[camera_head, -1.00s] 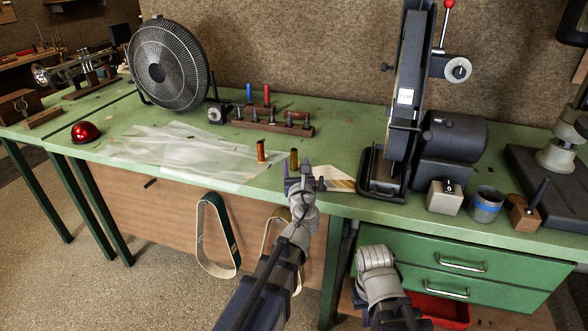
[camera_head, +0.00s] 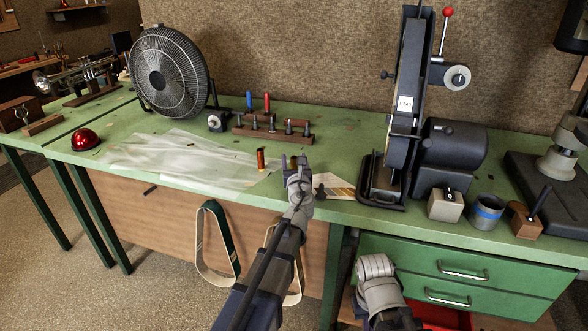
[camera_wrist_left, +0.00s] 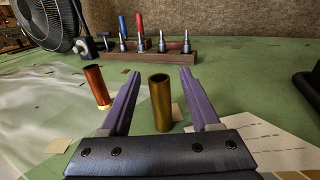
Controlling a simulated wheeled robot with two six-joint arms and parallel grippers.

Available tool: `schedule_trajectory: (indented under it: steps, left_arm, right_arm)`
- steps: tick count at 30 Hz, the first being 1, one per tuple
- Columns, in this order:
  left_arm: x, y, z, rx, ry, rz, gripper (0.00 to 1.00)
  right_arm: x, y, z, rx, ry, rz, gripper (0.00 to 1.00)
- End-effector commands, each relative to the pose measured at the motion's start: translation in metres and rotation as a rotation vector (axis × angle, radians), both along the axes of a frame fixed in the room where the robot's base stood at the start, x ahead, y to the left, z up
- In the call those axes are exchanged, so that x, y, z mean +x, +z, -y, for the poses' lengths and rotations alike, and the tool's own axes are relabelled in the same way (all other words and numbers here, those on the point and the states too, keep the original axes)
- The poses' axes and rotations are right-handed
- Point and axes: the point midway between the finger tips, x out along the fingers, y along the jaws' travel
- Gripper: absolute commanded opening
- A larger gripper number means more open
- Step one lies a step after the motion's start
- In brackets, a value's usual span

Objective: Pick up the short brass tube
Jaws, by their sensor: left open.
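The short brass tube (camera_wrist_left: 160,103) stands upright on the green bench, between the two purple fingers of my left gripper (camera_wrist_left: 160,72) in the left wrist view. A gap shows on both sides of it, so the fingers appear not to touch it. In the head view the left gripper (camera_head: 294,163) is open at the bench's front and largely hides the brass tube (camera_head: 293,161). A copper-coloured tube (camera_head: 261,159) stands just to the left, outside the fingers; it also shows in the left wrist view (camera_wrist_left: 97,86). My right gripper's fingers are not visible.
A clear plastic sheet (camera_head: 170,158) lies left of the tubes. A wooden rack of tools (camera_head: 272,131) stands behind, and a fan (camera_head: 168,75) at the back left. A striped card (camera_head: 336,187) and a belt sander (camera_head: 402,130) are to the right.

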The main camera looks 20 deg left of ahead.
Motion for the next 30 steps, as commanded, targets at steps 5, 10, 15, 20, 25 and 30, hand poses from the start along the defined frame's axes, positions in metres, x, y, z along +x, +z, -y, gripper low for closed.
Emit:
schedule_trajectory:
  steps: [5, 10, 15, 20, 25, 30]
  left_arm:
    - [-0.0006, 0.0, -0.0002, 0.0, 0.0, 0.0, 0.63]
    - [-0.0007, 0.0, -0.0001, 0.0, 0.0, 0.0, 0.44]
    - [-0.0008, 0.0, 0.0, 0.0, 0.0, 0.0, 0.24]
    - [-0.0008, 0.0, 0.0, 0.0, 0.0, 0.0, 0.07]
    - [-0.0008, 0.0, -0.0001, 0.0, 0.0, 0.0, 0.0]
    - [-0.0008, 0.0, -0.0001, 0.0, 0.0, 0.0, 0.0]
  right_arm:
    - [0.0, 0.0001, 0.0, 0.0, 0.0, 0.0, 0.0]
    - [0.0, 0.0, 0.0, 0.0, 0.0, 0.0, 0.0]
    - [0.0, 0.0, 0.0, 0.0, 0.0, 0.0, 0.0]
    - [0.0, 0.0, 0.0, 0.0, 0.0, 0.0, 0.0]
    - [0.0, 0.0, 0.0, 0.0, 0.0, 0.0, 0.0]
    - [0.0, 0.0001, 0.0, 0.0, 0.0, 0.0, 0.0]
